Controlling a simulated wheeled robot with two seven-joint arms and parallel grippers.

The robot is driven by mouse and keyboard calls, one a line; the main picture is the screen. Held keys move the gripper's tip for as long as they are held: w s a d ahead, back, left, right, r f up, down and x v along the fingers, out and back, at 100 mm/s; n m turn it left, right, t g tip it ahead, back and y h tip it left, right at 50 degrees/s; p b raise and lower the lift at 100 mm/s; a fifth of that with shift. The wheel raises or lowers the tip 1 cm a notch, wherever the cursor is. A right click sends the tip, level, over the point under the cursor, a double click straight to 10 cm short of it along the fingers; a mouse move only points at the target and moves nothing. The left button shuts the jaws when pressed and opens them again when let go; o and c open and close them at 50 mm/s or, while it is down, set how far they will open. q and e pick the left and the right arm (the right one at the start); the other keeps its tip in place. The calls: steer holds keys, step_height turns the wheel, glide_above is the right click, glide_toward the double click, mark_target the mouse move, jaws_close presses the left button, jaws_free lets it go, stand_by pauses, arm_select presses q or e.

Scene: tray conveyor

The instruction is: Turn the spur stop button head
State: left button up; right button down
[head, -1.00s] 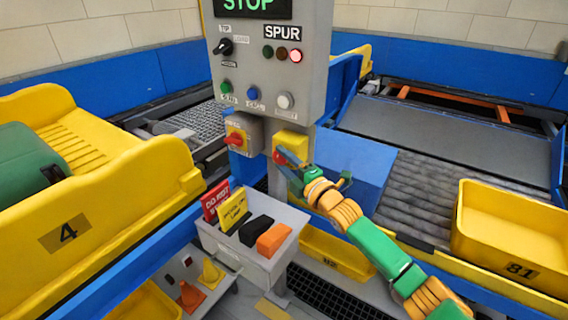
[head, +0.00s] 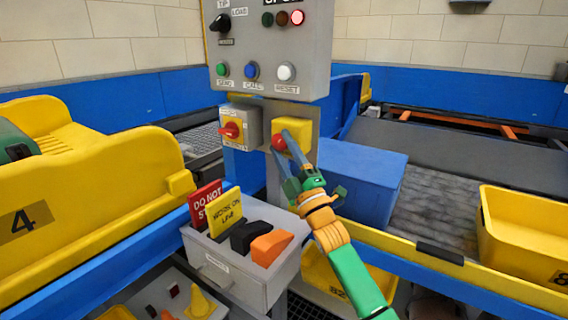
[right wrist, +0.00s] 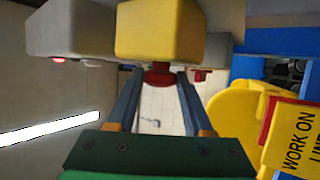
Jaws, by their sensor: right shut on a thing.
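The spur stop button is a yellow box (head: 298,126) with a red head (head: 278,142), mounted below the grey control panel. My right gripper (head: 285,154) reaches it from the lower right, with its fingers at the red head. In the right wrist view the yellow box (right wrist: 160,32) is at the top centre and the red head (right wrist: 160,79) sits between the two fingertips (right wrist: 158,74). The gripper is shut on the red head. The fingers hide part of the head, and its turn angle cannot be read. My left gripper is not in view.
A red-and-yellow rotary switch (head: 231,131) sits close left of the button. The grey panel (head: 270,50) hangs above. Below stands a grey bin (head: 225,271) with signs and black and orange blocks. A blue box (head: 365,180) is close right. Yellow trays flank both sides.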

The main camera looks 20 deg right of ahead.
steer(key=shift+r, duration=0.1)
stand_by(0.3)
steer(key=shift+c, duration=1.6)
jaws_free()
steer(key=shift+s+f, duration=0.15)
steer(key=shift+f, duration=0.15)
steer(key=b+v, duration=0.1)
steer(key=v, duration=0.5)
steer(key=shift+s, duration=0.25)
steer(key=shift+f, duration=0.15)
